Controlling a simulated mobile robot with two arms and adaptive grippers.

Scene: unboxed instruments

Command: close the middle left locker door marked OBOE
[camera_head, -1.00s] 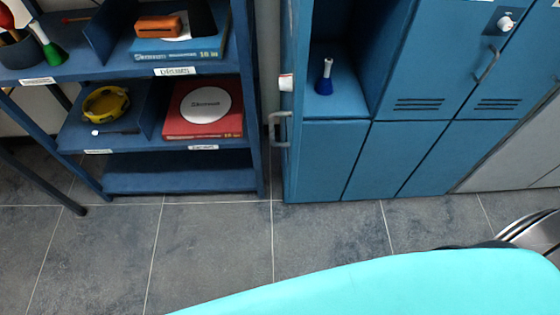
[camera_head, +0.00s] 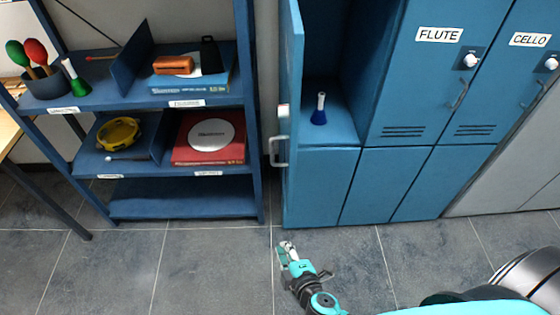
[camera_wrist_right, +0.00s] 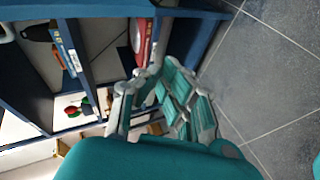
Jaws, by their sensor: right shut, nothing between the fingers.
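The open locker door (camera_head: 292,70) is seen nearly edge-on at the left side of the blue lockers, swung out toward me. Its handle (camera_head: 278,151) and a pale knob (camera_head: 283,111) stick out to the left. No OBOE mark can be read. Inside the open compartment (camera_head: 340,122) stands a blue bell with a white handle (camera_head: 319,110). My right gripper (camera_head: 286,247) is shut and empty, over the floor in front of the lockers, below and apart from the door. It also shows in the right wrist view (camera_wrist_right: 150,80). My left gripper is not in view.
A blue shelf unit (camera_head: 180,210) with a yellow tambourine (camera_head: 119,132), a red box (camera_head: 209,138) and several other instruments stands at left. Shut FLUTE (camera_head: 425,80) and CELLO (camera_head: 495,100) doors are at right.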

